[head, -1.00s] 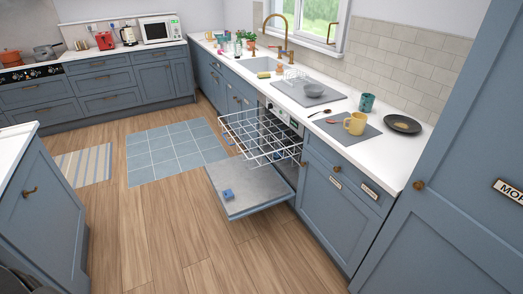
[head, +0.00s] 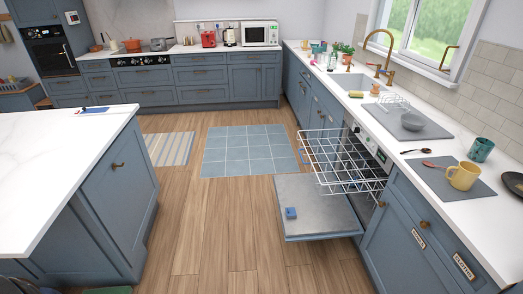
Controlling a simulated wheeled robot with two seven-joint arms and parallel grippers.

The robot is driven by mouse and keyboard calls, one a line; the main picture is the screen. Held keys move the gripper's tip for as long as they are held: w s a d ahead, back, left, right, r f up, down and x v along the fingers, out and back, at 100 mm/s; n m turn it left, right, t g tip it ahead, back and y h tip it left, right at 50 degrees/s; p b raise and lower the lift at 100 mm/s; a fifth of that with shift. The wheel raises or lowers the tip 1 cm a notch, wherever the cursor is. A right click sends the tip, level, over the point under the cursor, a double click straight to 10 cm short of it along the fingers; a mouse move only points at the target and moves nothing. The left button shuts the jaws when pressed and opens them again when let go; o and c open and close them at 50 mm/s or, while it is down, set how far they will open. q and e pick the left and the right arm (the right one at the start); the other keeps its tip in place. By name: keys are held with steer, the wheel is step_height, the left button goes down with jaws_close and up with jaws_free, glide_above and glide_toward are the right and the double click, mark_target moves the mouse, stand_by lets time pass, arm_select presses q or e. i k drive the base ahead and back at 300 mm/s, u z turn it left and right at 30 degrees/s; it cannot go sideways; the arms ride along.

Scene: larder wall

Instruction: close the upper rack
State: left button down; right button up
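The upper rack (head: 345,160) is a white wire basket, pulled well out of the dishwasher (head: 368,150) under the right counter. It looks empty. The dishwasher door (head: 313,205) is folded down below it, and a small blue block (head: 291,213) lies on the door's inner face. Neither of my grippers shows in the head view.
The right counter (head: 440,160) holds a yellow mug (head: 463,176), a teal cup (head: 481,150) and a grey bowl (head: 413,121). A white-topped island (head: 60,150) stands at the left. Wooden floor (head: 210,225) is clear between the island and the open door.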

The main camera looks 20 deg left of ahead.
mark_target(299, 151)
steer(key=u, duration=0.45)
steer(key=i, duration=1.35)
steer(key=z, duration=0.85)
steer(key=i, duration=0.4)
steer(key=z, duration=0.55)
